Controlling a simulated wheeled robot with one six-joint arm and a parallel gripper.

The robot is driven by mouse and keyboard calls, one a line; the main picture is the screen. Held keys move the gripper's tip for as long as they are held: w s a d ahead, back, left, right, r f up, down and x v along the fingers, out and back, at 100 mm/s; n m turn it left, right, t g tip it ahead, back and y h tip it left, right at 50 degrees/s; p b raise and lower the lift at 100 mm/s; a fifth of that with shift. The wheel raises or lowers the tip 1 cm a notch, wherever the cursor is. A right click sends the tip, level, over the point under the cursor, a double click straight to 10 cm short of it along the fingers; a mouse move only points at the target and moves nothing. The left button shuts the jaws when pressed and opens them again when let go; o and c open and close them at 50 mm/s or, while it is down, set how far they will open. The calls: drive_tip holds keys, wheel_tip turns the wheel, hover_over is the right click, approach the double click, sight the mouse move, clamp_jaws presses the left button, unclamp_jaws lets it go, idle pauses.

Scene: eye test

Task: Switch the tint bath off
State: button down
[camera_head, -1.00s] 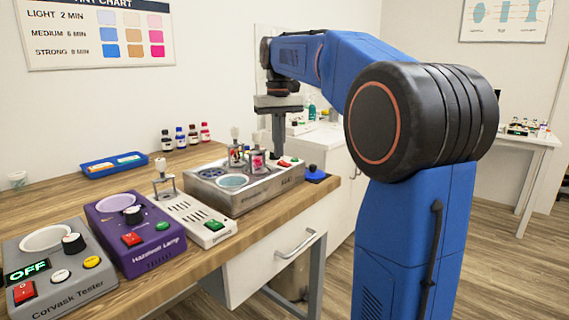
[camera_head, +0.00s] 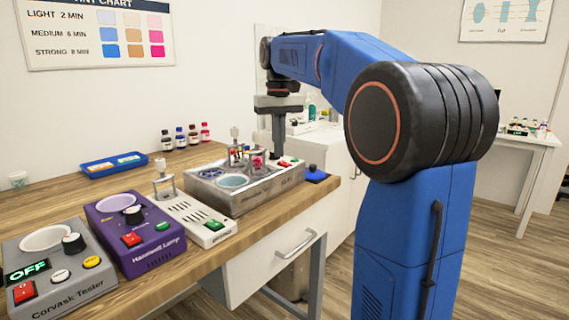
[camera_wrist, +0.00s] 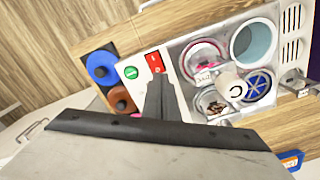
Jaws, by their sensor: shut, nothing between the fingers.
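The tint bath, taken to be the grey metal unit (camera_head: 250,198), stands on the wooden bench with round wells and jars on top. At its right end are a red switch (camera_head: 284,163) and a green button (camera_head: 296,161). In the wrist view the red switch (camera_wrist: 154,62) and green button (camera_wrist: 131,72) are plain, with the bath's top (camera_wrist: 222,38) to their right. My gripper (camera_head: 277,156) is shut and empty, pointing down over this end. In the wrist view its fingertips (camera_wrist: 158,80) lie just beside the red switch; I cannot tell whether they touch it.
A white unit (camera_head: 190,212), the purple Hazewell Lamp (camera_head: 160,258) and the grey Corvask Tester (camera_head: 75,293), reading OFF, stand left along the bench. A blue pad with a dark knob (camera_head: 314,174) is right of the bath. Behind are a blue tray (camera_head: 113,164) and small bottles (camera_head: 180,138).

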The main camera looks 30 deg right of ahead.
drive_tip(key=shift+f, duration=0.7)
idle(0.5)
wheel_tip(320, 180, up, 7)
idle(1.1)
idle(0.4)
drive_tip(key=s+a+f+n+t, duration=0.1)
drive_tip(key=s+a+f, duration=0.4)
drive_tip(key=s+f, duration=1)
drive_tip(key=s+a+f+n+t, duration=0.1)
drive_tip(key=s+a+f+t, duration=0.2)
drive_tip(key=s+f, duration=1.2)
drive_tip(key=a, duration=0.2)
drive_tip(key=shift+s+a+t, duration=0.3)
drive_tip(key=shift+t, duration=0.1)
drive_tip(key=shift+f, duration=0.1)
